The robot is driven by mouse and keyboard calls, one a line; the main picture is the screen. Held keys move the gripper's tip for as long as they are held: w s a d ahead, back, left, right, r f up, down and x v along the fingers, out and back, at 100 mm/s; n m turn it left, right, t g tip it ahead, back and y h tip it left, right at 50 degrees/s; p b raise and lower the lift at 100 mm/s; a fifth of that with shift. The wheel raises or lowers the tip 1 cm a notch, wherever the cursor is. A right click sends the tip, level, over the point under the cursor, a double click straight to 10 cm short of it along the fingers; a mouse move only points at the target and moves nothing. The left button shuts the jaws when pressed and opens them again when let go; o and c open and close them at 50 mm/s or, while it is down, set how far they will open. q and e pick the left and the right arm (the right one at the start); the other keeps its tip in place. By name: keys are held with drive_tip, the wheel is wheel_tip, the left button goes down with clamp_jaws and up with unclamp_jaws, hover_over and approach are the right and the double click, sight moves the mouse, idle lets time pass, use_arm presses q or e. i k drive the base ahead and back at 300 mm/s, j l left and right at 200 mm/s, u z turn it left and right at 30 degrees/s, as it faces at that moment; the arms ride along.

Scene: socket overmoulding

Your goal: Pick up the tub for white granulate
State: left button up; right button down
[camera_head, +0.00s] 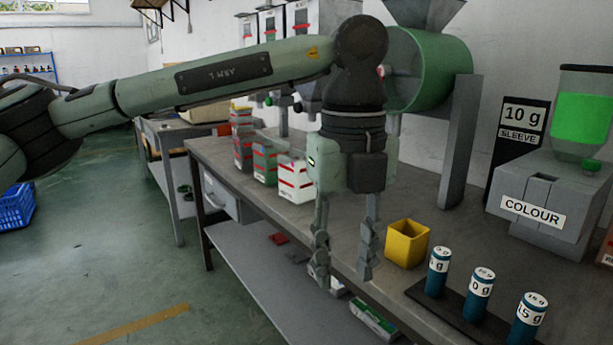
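My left gripper (343,268) points down near the front edge of the bench (395,285). Its two fingers are apart with nothing between them. A yellow open-topped square tub (405,244) stands upright on the bench just right of the gripper, apart from it. Behind and left of the gripper, a white tub with red markings (294,181) stands on the bench, partly hidden by the gripper body. A green, white and red tub (264,164) stands beside it. I cannot read which tub is for white granulate. My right gripper is not in view.
A dark rack with several blue-and-white cylinders (480,292) lies right of the yellow tub. A grey machine labelled COLOUR (545,213) and a green drum (435,68) on a grey post stand behind. A lower shelf (250,270) holds small boxes.

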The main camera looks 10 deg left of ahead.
sight(294, 186)
drive_tip(key=i+j+z, duration=0.4)
drive_tip(key=j, duration=0.3)
drive_tip(key=i+j+z, duration=0.35)
drive_tip(key=j, duration=0.45)
drive_tip(key=i+j+z, duration=0.2)
drive_tip(key=j, duration=0.2)
drive_tip(key=i+j+z, duration=0.2)
drive_tip(key=j, duration=0.25)
drive_tip(key=j+z, duration=0.2)
drive_tip(key=j, duration=0.25)
drive_tip(key=j+z, duration=0.4)
drive_tip(key=j, duration=0.25)
drive_tip(key=j+z, duration=0.45)
drive_tip(key=j, duration=0.2)
